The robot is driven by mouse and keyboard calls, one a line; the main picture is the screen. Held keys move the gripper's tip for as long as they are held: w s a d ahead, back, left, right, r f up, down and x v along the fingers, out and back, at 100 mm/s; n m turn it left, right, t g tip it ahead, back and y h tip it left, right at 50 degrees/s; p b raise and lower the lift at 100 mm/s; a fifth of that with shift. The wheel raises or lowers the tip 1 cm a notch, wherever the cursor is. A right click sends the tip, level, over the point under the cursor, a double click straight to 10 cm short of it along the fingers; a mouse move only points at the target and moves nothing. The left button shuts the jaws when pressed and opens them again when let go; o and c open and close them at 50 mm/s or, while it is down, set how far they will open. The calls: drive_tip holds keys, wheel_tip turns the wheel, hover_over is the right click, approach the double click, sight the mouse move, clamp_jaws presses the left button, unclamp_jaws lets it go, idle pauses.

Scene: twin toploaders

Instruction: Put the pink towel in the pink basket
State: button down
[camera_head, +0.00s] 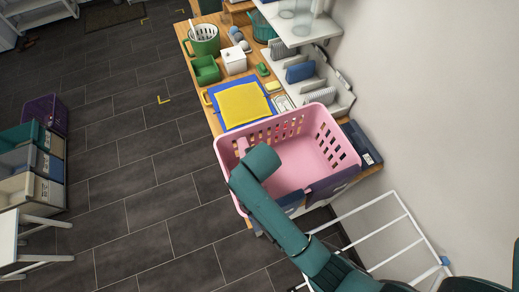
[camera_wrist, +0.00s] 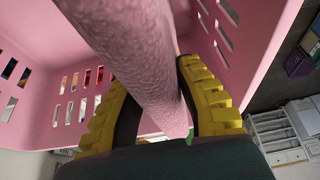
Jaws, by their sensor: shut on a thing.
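The pink basket (camera_head: 318,152) stands on the wooden counter in the head view, its inside mostly bare to the right of my arm. My gripper (camera_wrist: 152,108) has yellow ridged fingers on both sides of the pink towel (camera_wrist: 135,45) in the wrist view and is shut on it. The towel looks like a thick, textured roll. A small piece of the towel (camera_head: 242,146) shows past my wrist at the basket's left side in the head view. Slotted basket walls (camera_wrist: 35,85) surround the towel in the wrist view. My arm hides the fingers in the head view.
A yellow cloth on a blue one (camera_head: 243,104) lies just behind the basket. Green containers (camera_head: 205,70) and a dish rack (camera_head: 315,80) stand farther back. A white drying rack (camera_head: 385,225) is at the front right.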

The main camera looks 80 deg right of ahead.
drive_tip(key=shift+w+f, duration=0.1)
drive_tip(key=shift+f, duration=2.2)
drive_tip(key=c, duration=0.8)
unclamp_jaws()
drive_tip(key=shift+f, duration=0.15)
drive_tip(key=v, duration=1.2)
drive_tip(key=shift+r, duration=0.2)
